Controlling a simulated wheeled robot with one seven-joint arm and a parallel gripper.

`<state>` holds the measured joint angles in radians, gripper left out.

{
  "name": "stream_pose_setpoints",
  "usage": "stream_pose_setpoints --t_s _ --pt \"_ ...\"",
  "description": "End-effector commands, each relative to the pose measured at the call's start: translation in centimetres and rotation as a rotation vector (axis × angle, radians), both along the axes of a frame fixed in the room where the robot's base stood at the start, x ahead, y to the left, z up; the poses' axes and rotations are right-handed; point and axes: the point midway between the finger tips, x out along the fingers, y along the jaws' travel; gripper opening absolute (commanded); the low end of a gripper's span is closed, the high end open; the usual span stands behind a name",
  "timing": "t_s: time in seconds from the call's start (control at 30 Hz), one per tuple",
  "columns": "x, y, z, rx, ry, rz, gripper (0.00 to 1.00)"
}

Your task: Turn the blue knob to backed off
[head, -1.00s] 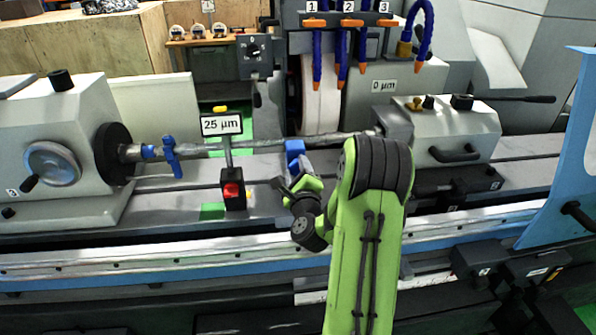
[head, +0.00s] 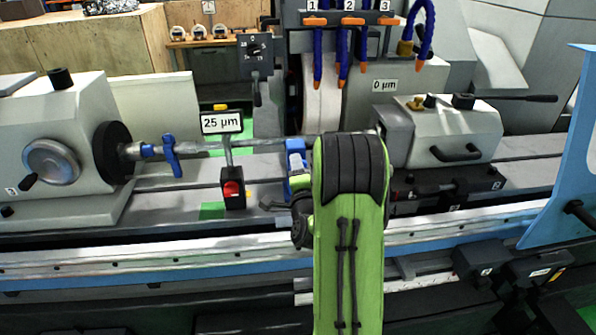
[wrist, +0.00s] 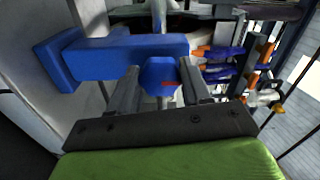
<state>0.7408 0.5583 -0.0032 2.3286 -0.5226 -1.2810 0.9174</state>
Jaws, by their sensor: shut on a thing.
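The blue knob (wrist: 158,72) shows in the wrist view as a small blue block with a red mark on its face. It sits between the two grey fingers of my gripper (wrist: 160,82), which is shut on it. A larger blue bracket (wrist: 120,50) lies just behind and to the left of the knob. In the head view the top of a blue body (head: 295,150) shows by the shaft, left of my green arm. My arm hides the knob and most of my gripper there.
A display reading 25 µm (head: 221,123) stands left of my arm on the table. A red-buttoned box (head: 233,190) is below it. The white grinding wheel (head: 322,95) and hanging coolant hoses (head: 342,60) are behind. The tailstock (head: 445,135) is at right.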

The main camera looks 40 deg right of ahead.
Motion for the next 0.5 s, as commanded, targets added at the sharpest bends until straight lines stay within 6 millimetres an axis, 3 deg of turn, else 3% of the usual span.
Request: stream_pose_setpoints --t_s 0.5 --pt "0.02 0.09 -0.16 -0.049 0.039 0.002 0.17"
